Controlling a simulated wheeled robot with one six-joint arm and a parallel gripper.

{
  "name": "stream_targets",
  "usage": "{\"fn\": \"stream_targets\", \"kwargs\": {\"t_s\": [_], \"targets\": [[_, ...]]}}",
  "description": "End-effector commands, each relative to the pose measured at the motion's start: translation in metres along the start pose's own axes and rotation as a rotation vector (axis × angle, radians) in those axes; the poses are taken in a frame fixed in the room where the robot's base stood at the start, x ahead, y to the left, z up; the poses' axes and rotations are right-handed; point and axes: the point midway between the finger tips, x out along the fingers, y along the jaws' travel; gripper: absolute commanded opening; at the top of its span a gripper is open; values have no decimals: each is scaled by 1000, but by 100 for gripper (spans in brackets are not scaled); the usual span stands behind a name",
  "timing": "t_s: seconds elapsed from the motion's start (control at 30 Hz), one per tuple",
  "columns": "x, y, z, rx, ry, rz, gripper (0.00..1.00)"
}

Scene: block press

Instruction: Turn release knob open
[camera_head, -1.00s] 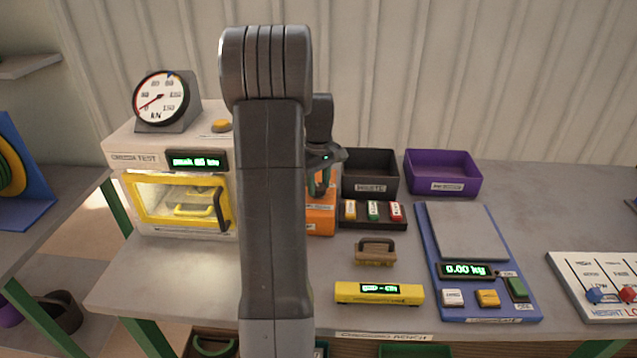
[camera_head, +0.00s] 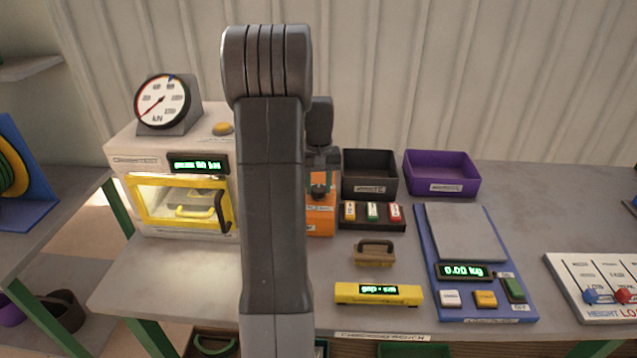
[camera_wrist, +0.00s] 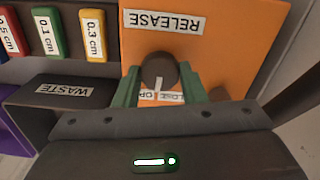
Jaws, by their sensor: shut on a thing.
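The release knob (camera_wrist: 158,66) is a dark round knob on the face of an orange box (camera_wrist: 225,50) with an upside-down RELEASE label in the wrist view. A pale pointer mark on it faces the partly hidden position labels, roughly between them. The exact setting cannot be told. My gripper (camera_wrist: 160,74) has its green fingers closed on both sides of the knob. In the head view, my gripper (camera_head: 321,178) is at the orange box (camera_head: 320,220), and my arm hides much of that box.
A dark WASTE bin (camera_head: 370,188) and a rack of labelled blocks (camera_head: 372,225) stand close right of the box. The press (camera_head: 165,150) with a yellow-framed door is left.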

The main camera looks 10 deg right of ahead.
Motion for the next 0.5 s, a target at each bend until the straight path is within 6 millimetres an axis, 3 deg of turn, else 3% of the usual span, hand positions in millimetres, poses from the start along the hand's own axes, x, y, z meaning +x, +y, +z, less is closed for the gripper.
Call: {"fn": "stream_targets", "kwargs": {"t_s": [0.5], "targets": [[-2, 0, -1, 373, 4, 1, 15]]}}
